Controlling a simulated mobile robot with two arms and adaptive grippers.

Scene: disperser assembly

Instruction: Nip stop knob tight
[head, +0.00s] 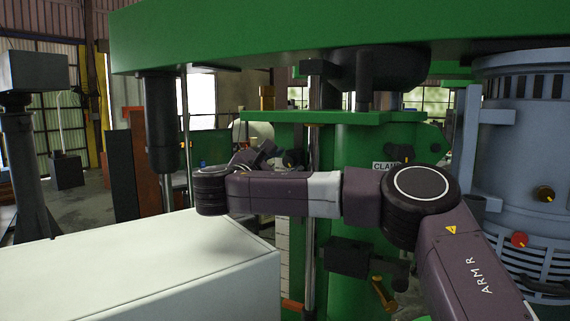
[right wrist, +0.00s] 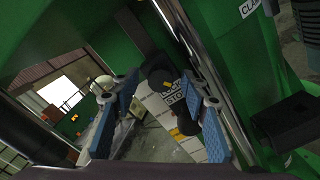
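In the right wrist view a black stop knob (right wrist: 162,78) stands at a pale upright strip with a label (right wrist: 177,97) that reads partly as STOP. My right gripper (right wrist: 160,92) is open, with one blue-padded finger on each side of the view and the knob seen between them. The knob looks nearer the right finger; I cannot tell whether they touch. In the head view my right gripper (head: 262,157) is beyond the wrist, partly hidden by it, in front of the green machine. The knob is not clear there. My left gripper is not in view.
The green machine's column (head: 350,225) and a metal rod (head: 312,200) stand close behind my right arm. A green beam (head: 330,30) hangs overhead. A white box (head: 130,270) fills the lower left. A grey-blue cylindrical unit (head: 530,170) stands at right.

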